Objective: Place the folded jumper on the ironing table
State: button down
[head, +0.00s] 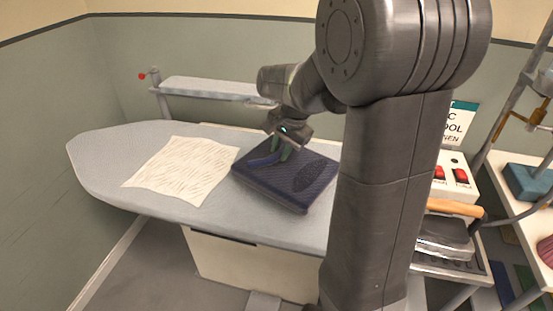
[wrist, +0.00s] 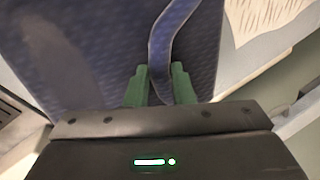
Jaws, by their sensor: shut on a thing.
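The folded jumper (head: 300,185) is a dark navy, textured square at the middle of the grey ironing table (head: 110,150). My gripper (head: 280,150) is over the jumper's far left part, with its green fingers pointing down. In the wrist view the green fingers (wrist: 160,78) are shut on a raised blue band of the jumper (wrist: 100,45). The jumper looks flat on the table or just above it; I cannot tell which. My arm hides the right end of the table.
A cream patterned cloth (head: 185,168) lies on the table, left of the jumper. A narrow padded board (head: 210,88) stands behind.

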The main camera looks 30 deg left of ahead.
aim_at(292, 166)
jog(key=shift+f, duration=1.9)
jog(key=c, duration=1.2)
grip_release()
jog(key=shift+c, duration=0.2)
jog(key=v, duration=1.2)
